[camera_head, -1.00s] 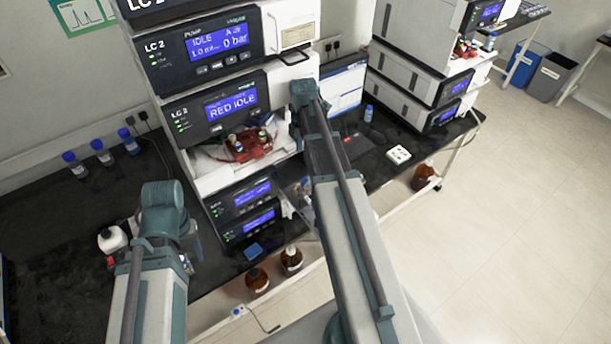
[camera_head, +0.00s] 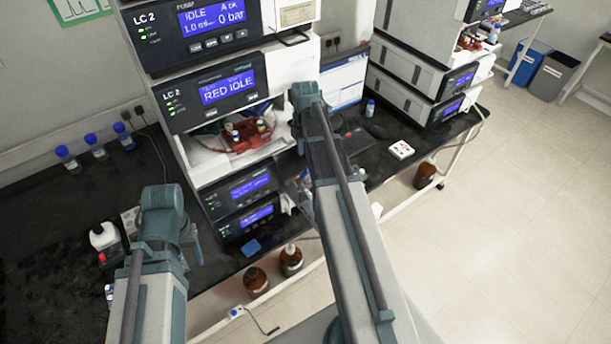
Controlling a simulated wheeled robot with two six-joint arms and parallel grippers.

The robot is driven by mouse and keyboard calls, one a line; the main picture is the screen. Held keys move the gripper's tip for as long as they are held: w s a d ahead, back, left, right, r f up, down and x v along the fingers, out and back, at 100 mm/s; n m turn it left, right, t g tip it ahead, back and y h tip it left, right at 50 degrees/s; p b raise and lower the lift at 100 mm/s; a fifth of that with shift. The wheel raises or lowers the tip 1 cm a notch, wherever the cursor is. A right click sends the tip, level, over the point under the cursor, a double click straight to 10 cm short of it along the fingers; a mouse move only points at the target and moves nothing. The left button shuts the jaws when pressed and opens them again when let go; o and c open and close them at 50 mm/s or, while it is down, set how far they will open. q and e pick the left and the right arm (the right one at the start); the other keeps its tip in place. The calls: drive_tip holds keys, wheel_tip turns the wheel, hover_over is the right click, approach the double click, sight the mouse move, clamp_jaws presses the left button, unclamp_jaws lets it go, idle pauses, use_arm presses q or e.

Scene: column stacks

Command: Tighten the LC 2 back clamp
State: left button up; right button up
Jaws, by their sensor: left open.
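The LC 2 stack (camera_head: 163,120) stands left of centre, its modules marked LC 2. Its open bay under the "RED IDLE" module (camera_head: 210,93) holds a red holder (camera_head: 248,140) with small round fittings on top. I cannot tell which part is the back clamp. My left arm comes up from the lower left and bends down. My left gripper (camera_head: 194,250) shows only in small part beyond the arm, open, over the black bench, left of the stack's lower modules. My right arm rises in front of the stack's right side and hides its own gripper.
A monitor (camera_head: 343,82) and a second stack (camera_head: 412,75) are to the right.

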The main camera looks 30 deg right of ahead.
sight(306, 172)
wheel_tip(306, 172, down, 8)
drive_tip(key=b, duration=0.6)
drive_tip(key=shift+b, duration=0.4)
drive_tip(key=shift+r, duration=0.1)
clamp_jaws()
